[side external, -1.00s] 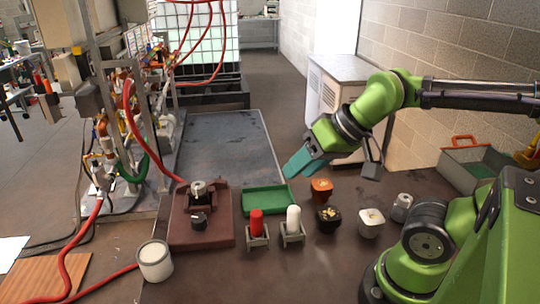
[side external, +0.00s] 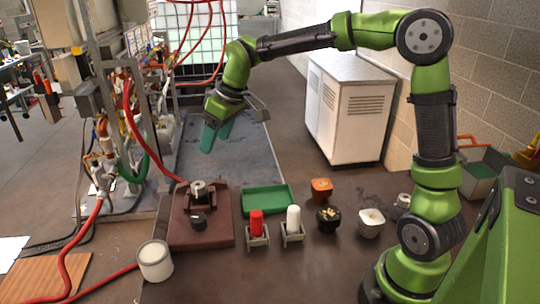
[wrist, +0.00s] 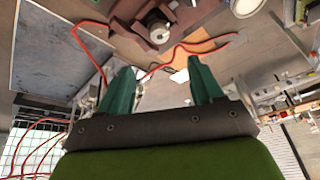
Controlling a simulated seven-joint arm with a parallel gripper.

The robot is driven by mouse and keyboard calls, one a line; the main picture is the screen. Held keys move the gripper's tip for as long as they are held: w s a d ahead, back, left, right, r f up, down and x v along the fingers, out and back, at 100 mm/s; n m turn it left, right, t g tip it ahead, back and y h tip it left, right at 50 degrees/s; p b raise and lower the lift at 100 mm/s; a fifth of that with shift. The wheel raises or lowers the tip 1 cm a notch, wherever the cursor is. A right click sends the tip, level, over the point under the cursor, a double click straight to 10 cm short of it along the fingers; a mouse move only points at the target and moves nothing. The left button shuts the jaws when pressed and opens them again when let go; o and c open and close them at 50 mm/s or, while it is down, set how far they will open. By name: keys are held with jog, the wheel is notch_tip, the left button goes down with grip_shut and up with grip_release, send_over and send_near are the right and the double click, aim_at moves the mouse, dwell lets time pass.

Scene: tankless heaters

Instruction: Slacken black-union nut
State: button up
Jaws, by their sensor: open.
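A dark red fixture block (side external: 178,232) stands on the bench at the left of the side view. It holds a grey metal fitting (side external: 198,187) and, in front of it, a round black part (side external: 198,220) that looks like the black-union nut. Nothing touches the nut.
A green tray (side external: 268,199) lies right of the block. Red (side external: 256,224) and white (side external: 293,218) cylinders stand in holders, with several small containers farther right. A white-grey can (side external: 155,261) stands front left. Red hoses (side external: 100,204) and the pipe rack flank the left side.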

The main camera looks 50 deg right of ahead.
jog(key=r, duration=0.1)
send_near(198, 184)
jog(key=shift+n, duration=0.4)
jog(key=x, duration=0.8)
jog(key=shift+a+f, duration=0.1)
jog(key=shift+f, duration=0.15)
jog(key=c, duration=1.1)
